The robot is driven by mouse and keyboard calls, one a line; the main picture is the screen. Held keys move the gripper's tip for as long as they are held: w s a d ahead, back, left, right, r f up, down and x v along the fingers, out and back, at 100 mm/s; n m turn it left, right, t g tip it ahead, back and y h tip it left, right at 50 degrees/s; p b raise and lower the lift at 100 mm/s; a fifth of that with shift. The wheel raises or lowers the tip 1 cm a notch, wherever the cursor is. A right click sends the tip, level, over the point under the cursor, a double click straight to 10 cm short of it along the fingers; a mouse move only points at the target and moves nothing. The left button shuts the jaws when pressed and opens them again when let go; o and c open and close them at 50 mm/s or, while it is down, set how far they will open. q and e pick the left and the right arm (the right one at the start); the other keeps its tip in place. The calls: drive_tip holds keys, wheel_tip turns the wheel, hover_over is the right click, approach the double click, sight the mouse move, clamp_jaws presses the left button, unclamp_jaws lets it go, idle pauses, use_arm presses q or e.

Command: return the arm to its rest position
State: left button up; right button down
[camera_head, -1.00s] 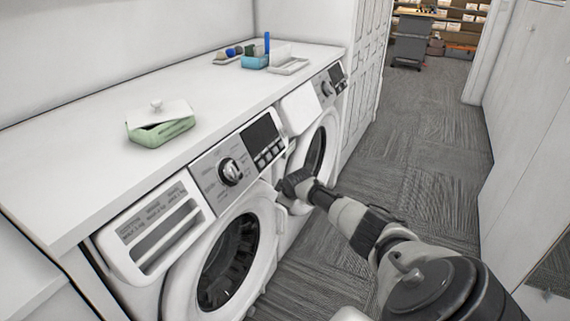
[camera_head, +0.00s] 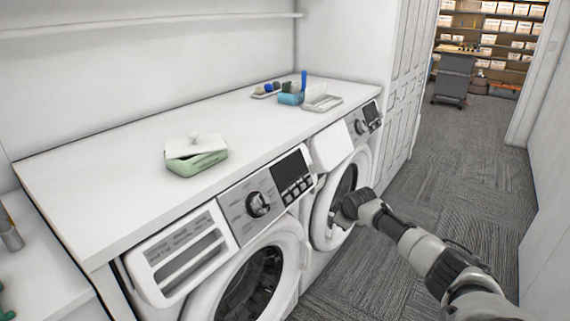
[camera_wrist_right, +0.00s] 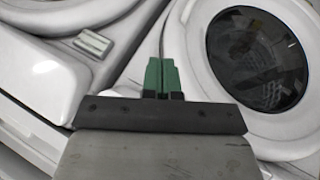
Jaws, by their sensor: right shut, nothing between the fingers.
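My right arm comes in from the lower right of the head view. Its gripper (camera_head: 343,212) is in front of the far washing machine's round door (camera_head: 334,218). In the right wrist view the two green fingers of the right gripper (camera_wrist_right: 161,75) are together with nothing between them. A round dark door window (camera_wrist_right: 256,58) is to their right in that view. I cannot tell whether the gripper touches the machine. My left gripper is not in view.
Two washing machines stand under a white counter (camera_head: 120,165); the near one has a dark round window (camera_head: 250,283). A green box with a white lid (camera_head: 196,160) and a blue holder (camera_head: 291,98) are on the counter. Carpeted floor (camera_head: 450,190) lies open to the right.

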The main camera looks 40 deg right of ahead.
drive_tip(key=s+a+f+g, duration=0.1)
drive_tip(key=s+a+f, duration=0.45)
drive_tip(key=f, duration=0.45)
drive_tip(key=s+a+f+m+g+p, duration=0.1)
drive_tip(key=s+a+f, duration=0.5)
drive_tip(key=f, duration=0.4)
drive_tip(key=s+a+f+g, duration=0.1)
drive_tip(key=s+a+f, duration=0.3)
drive_tip(key=s+f, duration=0.45)
drive_tip(key=s+a+f+g+y, duration=0.1)
drive_tip(key=s+a+f, duration=0.3)
drive_tip(key=s+a, duration=0.3)
drive_tip(key=s+a+f+g+y+p, duration=0.1)
drive_tip(key=s+a+f, duration=0.4)
drive_tip(key=s+a, duration=0.3)
drive_tip(key=s+a+f, duration=0.4)
drive_tip(key=s+a, duration=0.4)
drive_tip(key=s, duration=0.4)
drive_tip(key=shift+f+m+g+y, duration=0.2)
drive_tip(key=shift+m+g+y, duration=0.2)
drive_tip(key=shift+a, duration=0.1)
